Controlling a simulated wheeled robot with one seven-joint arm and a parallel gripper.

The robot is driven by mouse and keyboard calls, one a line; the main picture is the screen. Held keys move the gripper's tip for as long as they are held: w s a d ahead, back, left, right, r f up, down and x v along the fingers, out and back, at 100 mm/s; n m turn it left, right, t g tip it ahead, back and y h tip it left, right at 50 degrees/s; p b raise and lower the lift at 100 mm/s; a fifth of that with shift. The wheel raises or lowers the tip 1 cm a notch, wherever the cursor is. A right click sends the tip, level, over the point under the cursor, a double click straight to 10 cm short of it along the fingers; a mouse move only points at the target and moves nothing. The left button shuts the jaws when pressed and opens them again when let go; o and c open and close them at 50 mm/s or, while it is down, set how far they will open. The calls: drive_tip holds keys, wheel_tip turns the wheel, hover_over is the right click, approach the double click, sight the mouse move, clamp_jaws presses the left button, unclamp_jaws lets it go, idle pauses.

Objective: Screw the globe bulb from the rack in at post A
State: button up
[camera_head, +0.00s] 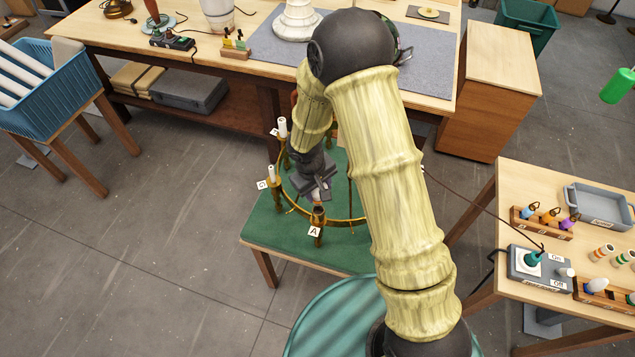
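Post A (318,216) is a brass socket post at the front of the ring-shaped brass lamp frame (345,221), with a white "A" label below it. My gripper (318,194) points down just above and behind post A. A small pale patch shows between its dark fingers, right over the post. It may be a bulb, but it is too small to tell, and so is whether it touches the socket. The bulb rack (590,297) is on the right table, cut off by the picture edge, with a pale round-topped bulb (597,285) in it.
The lamp frame stands on a green-topped table (265,228), with white candle sleeves (282,127) on other posts. My arm hides its right part. A switch box (540,268), a rack of coloured bulbs (541,224) and a grey tray (598,208) occupy the right table.

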sight(319, 200)
drive_tip(key=shift+s+d, duration=0.15)
drive_tip(key=shift+s, duration=0.3)
drive_tip(key=shift+w+f+b, duration=0.15)
drive_tip(key=shift+f+b, duration=1.4)
drive_tip(key=shift+f, duration=0.55)
drive_tip(key=shift+f+b, duration=0.1)
drive_tip(key=shift+b, duration=0.55)
